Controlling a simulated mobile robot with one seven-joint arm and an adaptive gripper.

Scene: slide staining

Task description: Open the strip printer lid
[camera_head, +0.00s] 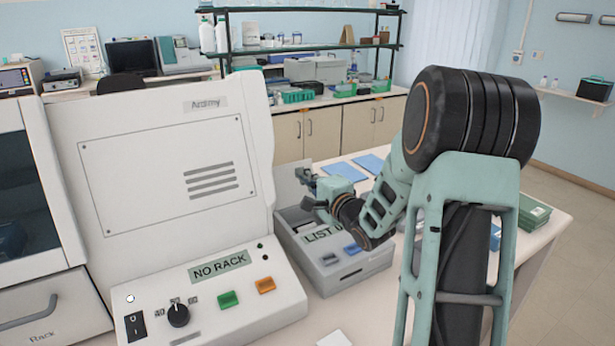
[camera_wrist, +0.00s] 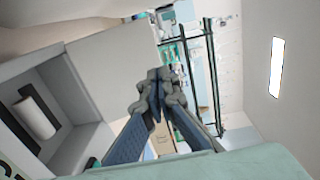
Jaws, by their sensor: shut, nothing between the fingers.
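The strip printer (camera_head: 350,268) is a grey box on the bench, right of the large white stainer, with a dark-lettered green display partly hidden by my arm. Its lid (camera_head: 284,186) stands raised at the back left of the printer; in the wrist view it is a broad grey panel (camera_wrist: 108,68). The open compartment shows a white paper roll (camera_wrist: 36,118) in the wrist view. My gripper (camera_head: 303,187) is over the printer, near the raised lid. In the wrist view its fingertips (camera_wrist: 158,90) are together and empty, beside the lid's edge; I cannot tell whether they touch it.
The tall white stainer (camera_head: 165,150) stands close on the left, its display reading "NO RACK". Blue sheets (camera_head: 343,172) lie behind the printer. Green boxes (camera_head: 534,212) sit at the bench's right. A shelf rack (camera_head: 300,48) stands farther back.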

